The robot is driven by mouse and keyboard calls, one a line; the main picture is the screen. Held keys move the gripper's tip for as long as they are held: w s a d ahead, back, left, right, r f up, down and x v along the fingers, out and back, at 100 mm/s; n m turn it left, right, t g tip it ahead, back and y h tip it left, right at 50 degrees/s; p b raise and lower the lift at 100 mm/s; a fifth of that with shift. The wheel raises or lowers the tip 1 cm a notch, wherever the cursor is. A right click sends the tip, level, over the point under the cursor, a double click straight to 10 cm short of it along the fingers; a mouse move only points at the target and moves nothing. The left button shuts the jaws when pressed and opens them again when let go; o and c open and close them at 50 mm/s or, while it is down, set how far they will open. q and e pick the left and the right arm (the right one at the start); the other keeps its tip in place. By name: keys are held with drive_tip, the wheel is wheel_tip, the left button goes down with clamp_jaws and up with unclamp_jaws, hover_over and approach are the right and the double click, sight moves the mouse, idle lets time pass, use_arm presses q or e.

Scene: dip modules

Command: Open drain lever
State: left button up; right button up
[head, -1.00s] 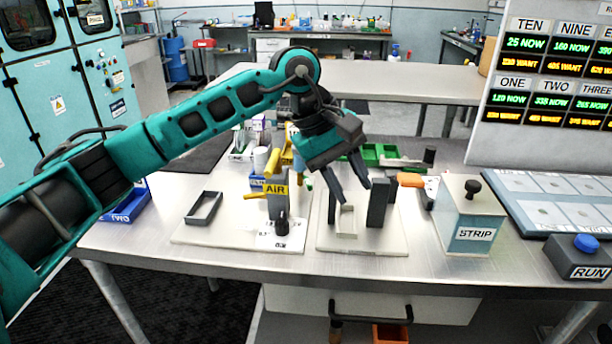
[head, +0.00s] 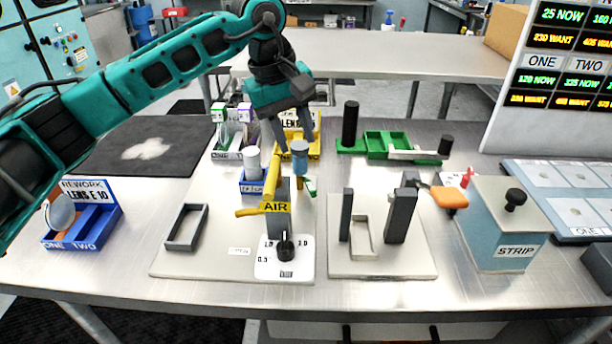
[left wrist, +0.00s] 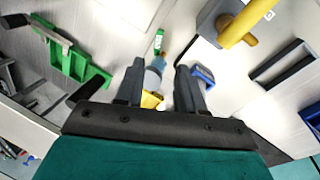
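No part is labelled as a drain lever. An orange-handled lever (head: 449,197) sticks out to the right beside the right-hand pale board. A yellow handle (head: 273,168) stands on a grey post with an AIR tag (head: 276,207). A flat pale bar with a black knob (head: 445,145) lies by the green stand. My left gripper (head: 291,147) points down behind the AIR post, its fingers apart. A blue-topped cylinder (head: 300,160) shows by the fingertips; in the left wrist view a bluish cylinder (left wrist: 155,76) shows between the open fingers (left wrist: 158,88), with no clear contact. My right gripper is out of view.
A black dial (head: 285,250) stands in front of the AIR post. Grey uprights stand on the right-hand board (head: 385,267). The STRIP box (head: 500,225) is at right, a blue rework tray (head: 82,226) at left. A yellow bin (head: 300,140) stands behind the gripper.

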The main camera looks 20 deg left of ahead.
sight(312, 190)
use_arm(q)
drive_tip(key=x, duration=1.1)
drive_tip(key=shift+d+f+p, duration=0.2)
drive_tip(key=shift+f+p, duration=0.1)
drive_tip(key=shift+p, duration=0.05)
clamp_jaws()
